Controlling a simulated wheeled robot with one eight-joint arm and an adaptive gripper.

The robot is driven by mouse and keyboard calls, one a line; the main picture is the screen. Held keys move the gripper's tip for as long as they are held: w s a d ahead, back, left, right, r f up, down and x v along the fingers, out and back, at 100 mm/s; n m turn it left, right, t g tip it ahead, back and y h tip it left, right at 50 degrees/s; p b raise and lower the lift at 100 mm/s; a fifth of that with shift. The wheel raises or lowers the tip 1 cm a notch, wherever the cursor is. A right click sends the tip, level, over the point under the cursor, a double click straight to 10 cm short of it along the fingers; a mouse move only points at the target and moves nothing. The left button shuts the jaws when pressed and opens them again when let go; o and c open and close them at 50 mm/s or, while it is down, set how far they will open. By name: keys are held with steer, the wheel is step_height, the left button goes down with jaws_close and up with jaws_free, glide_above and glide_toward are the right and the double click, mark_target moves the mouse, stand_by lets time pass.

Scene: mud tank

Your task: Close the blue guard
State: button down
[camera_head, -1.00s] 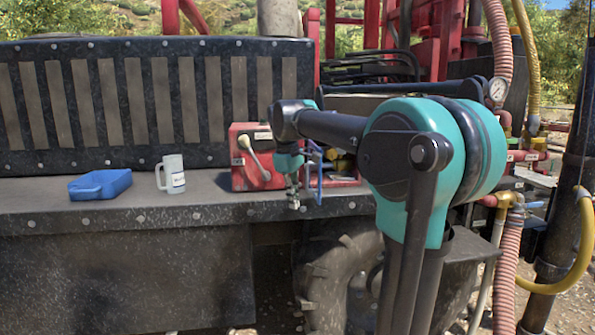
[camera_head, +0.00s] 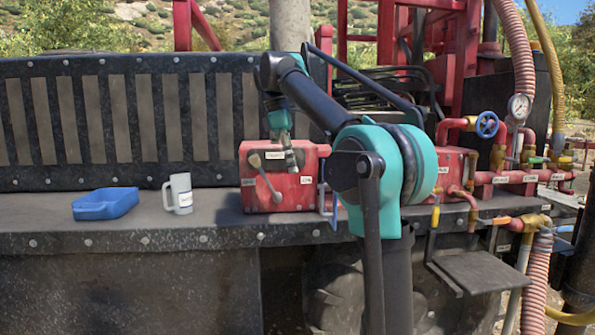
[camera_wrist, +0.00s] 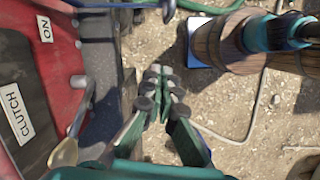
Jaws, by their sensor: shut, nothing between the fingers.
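A thin blue bar (camera_head: 333,208), which looks like the blue guard, stands at the right end of the red box (camera_head: 275,196) in the head view. My arm partly hides it, and I cannot tell how far open it is. My gripper (camera_head: 291,164) points down, in front of the upper part of the red box and left of the blue bar. In the wrist view my gripper (camera_wrist: 163,78) has its fingertips together with nothing between them. The red box (camera_wrist: 75,65) lies left of them, with a CLUTCH label and a lever (camera_wrist: 64,150).
A blue tray (camera_head: 106,205) and a white mug (camera_head: 181,194) stand on the dark shelf (camera_head: 40,222) at left. Red pipes (camera_head: 510,178), a blue valve wheel (camera_head: 487,125) and hoses are at right. The ground (camera_wrist: 255,130) shows beyond the shelf edge.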

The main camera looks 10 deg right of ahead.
mark_target(322, 191)
steer(key=s+d+f, duration=0.1)
steer(key=d+f, duration=0.5)
steer(key=f, duration=0.2)
steer(key=shift+s, duration=0.2)
